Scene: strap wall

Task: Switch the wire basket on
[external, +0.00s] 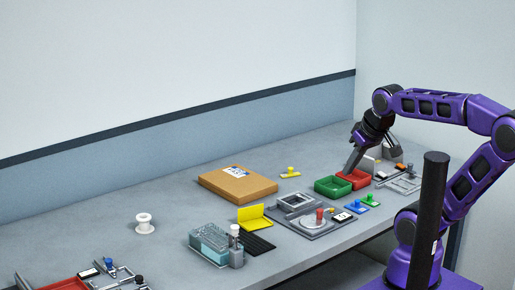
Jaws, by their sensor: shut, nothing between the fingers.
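My gripper (350,168) is shut and empty. It points down at the far right of the bench, over or beside a red bin (360,180); I cannot tell if it touches the bin. What looks like the wire basket (208,240) is a teal, see-through box at the front middle of the bench, well to the left of my gripper. A grey post with a white and dark top (236,246) stands against its right side. No switch on it can be made out at this size.
A green bin (332,187) stands beside the red one. A cardboard box (238,185), a yellow folded piece (254,217), a grey fixture board (313,222) and a white spool (144,223) are on the bench. The back left is clear.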

